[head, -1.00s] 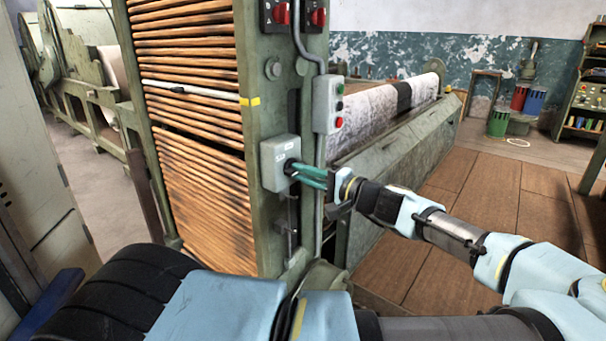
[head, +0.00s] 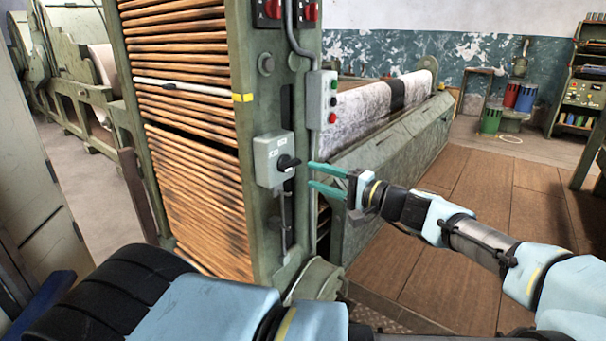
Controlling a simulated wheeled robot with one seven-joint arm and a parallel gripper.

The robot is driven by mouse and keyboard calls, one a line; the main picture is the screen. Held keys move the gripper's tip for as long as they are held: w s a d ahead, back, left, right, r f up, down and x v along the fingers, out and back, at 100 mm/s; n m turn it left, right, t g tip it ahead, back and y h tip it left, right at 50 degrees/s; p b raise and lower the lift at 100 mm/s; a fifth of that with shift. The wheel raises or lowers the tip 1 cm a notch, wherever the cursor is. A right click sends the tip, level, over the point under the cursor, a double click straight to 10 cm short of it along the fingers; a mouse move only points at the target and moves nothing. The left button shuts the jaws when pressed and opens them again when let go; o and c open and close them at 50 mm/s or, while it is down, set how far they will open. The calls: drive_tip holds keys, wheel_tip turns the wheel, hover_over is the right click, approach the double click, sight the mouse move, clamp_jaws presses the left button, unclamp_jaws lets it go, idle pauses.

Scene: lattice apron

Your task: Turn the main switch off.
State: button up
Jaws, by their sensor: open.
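The main switch (head: 271,160) appears to be the grey box on the green machine post, with a black rotary handle (head: 289,162) on its face. The handle lies roughly level and points right. Small labels on the box are too small to read. My gripper (head: 313,176) is just to the right of the handle, with its two teal fingers spread apart and pointing left at it. The jaws are empty, and a gap shows between the fingertips and the handle.
A grey push-button box (head: 322,99) with green, black and red buttons hangs above my gripper beside a conduit. Red rotary switches (head: 309,11) sit higher on the post. Wooden slats (head: 195,190) fill the left side.

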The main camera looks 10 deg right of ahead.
drive_tip(key=shift+v, duration=2.2)
